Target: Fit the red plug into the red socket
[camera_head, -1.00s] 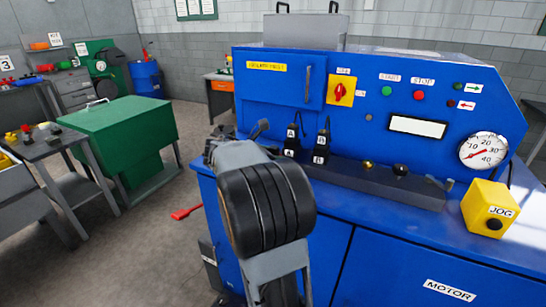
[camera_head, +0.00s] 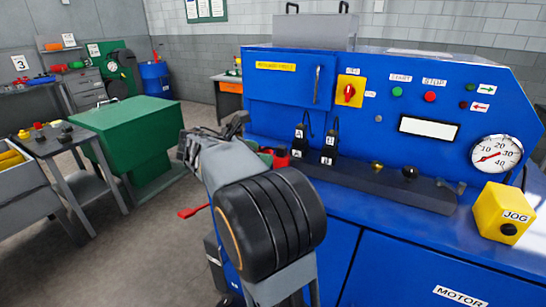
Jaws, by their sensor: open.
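A small red fitting (camera_head: 281,158) shows on the blue bench, partly hidden behind my arm; it may be the red socket, but I cannot tell its shape. My gripper (camera_head: 212,136) is open, beyond my forearm and left of the bench's back panel. Nothing shows between its fingers, though my arm hides part of it.
The blue test bench (camera_head: 390,225) fills the right, with a gauge (camera_head: 496,154) and yellow JOG box (camera_head: 506,212). Two black connectors (camera_head: 300,140) stand upright at its panel. A green cabinet (camera_head: 130,135) stands left. A red tool (camera_head: 192,211) lies on open floor.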

